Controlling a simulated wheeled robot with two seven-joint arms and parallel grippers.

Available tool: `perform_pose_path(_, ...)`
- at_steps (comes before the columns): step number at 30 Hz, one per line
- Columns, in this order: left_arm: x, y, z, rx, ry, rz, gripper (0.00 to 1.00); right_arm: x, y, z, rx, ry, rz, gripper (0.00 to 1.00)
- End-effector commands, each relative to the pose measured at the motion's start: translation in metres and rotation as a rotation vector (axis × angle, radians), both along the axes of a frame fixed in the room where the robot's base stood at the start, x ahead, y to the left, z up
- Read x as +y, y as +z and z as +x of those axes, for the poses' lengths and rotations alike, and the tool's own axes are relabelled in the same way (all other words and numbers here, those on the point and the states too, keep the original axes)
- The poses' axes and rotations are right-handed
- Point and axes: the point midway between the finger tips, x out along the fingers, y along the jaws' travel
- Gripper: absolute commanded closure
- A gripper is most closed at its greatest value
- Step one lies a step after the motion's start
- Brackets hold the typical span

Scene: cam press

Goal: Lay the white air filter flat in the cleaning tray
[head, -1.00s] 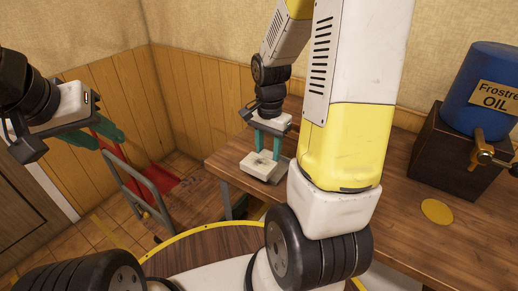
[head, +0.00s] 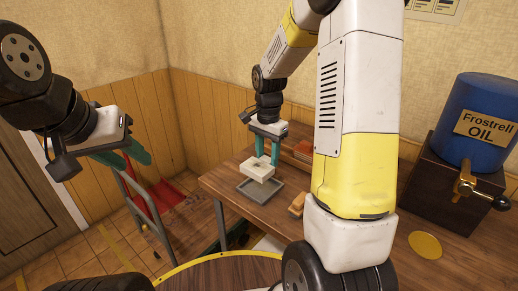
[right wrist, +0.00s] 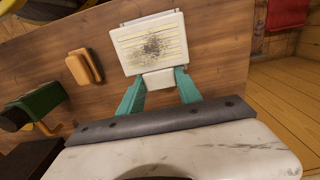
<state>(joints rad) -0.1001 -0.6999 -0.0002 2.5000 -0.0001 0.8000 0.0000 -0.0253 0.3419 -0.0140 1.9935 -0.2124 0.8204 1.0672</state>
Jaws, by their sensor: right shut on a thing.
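The white air filter (head: 257,169) is a small pale block, held roughly level at the far left end of the table. In the right wrist view the filter (right wrist: 149,44) shows a dark dirt patch on its ribbed face. My right gripper (head: 267,152) points down and is shut on the filter's tab; its teal fingers (right wrist: 159,84) also show in the right wrist view. The grey cleaning tray (head: 246,187) lies on the table below the filter, which partly hides it. The filter appears raised above the tray. My left gripper (head: 128,158) is empty with fingers apart, away at the left.
An orange block-like object (head: 297,204) lies on the table right of the tray. A blue oil drum (head: 481,115) with a brass tap stands on a dark box at the right. A red-and-grey cart (head: 170,192) stands on the floor left of the table.

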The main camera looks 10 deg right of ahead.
Motion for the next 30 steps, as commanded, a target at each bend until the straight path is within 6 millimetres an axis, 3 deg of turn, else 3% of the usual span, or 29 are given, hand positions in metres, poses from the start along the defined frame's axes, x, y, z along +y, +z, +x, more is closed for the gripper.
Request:
perform_pose_path(8,0.000,0.000,0.000,0.000,0.000,0.000,0.64,0.000,-0.010,0.000,0.001,0.001,0.000,1.00)
perform_pose_path(30,0.000,0.000,0.000,0.000,0.000,0.000,0.64,0.000,-0.065,0.000,0.000,0.001,0.000,1.00)
